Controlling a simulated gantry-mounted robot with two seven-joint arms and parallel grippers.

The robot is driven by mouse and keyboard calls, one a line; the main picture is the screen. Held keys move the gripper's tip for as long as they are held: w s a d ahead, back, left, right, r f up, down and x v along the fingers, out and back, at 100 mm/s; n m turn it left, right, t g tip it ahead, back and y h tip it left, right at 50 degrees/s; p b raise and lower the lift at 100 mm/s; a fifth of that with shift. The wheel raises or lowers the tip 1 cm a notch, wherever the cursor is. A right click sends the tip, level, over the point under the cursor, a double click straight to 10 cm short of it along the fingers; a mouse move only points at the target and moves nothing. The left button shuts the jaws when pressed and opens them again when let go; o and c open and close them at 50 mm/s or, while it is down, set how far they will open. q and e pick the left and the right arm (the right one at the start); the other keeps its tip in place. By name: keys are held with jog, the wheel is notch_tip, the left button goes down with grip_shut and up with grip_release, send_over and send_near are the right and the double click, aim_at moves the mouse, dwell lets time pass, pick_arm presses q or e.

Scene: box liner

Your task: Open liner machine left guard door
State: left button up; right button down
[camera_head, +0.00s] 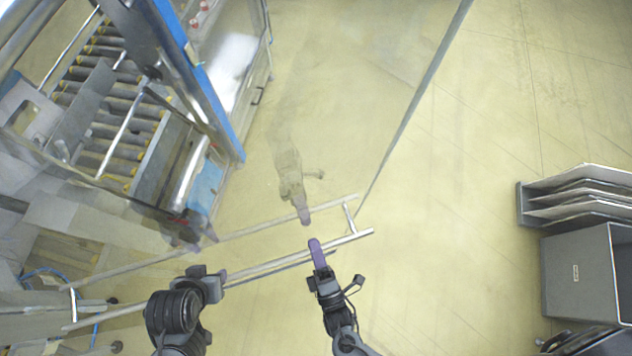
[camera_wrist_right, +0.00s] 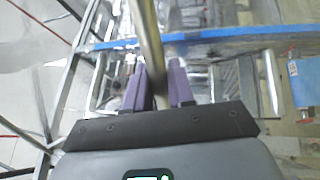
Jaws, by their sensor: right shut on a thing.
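The liner machine (camera_head: 215,120) is at the upper left, with rollers inside its frame. A clear guard door (camera_head: 335,110) with a thin metal edge stands in front of it and faintly mirrors my arm. A long metal handle bar (camera_head: 300,255) runs along its lower side; the bar also shows in the right wrist view (camera_wrist_right: 148,35). My right gripper (camera_head: 317,250) is shut on the bar near its right end, with its purple fingers (camera_wrist_right: 160,85) on either side of it. My left gripper (camera_head: 222,274) is beside the bar, further left; its fingers are mostly hidden.
A grey box (camera_head: 580,275) and a rack of grey trays (camera_head: 575,200) stand at the right edge. The floor (camera_head: 460,200) between them and the door is clear. A blue cable (camera_head: 45,275) shows at the lower left.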

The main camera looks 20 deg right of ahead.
jog(key=c, duration=1.2)
grip_release()
pick_arm(q)
jog(key=shift+a, duration=0.15)
pick_arm(e)
jog(key=shift+o, duration=0.4)
jog(key=shift+s, duration=0.1)
pick_arm(q)
notch_tip(320, 180, down, 2)
jog(key=shift+f+b, duration=0.1)
jog(key=shift+b, duration=0.95)
pick_arm(e)
jog(key=v, duration=1)
jog(key=shift+s, duration=0.35)
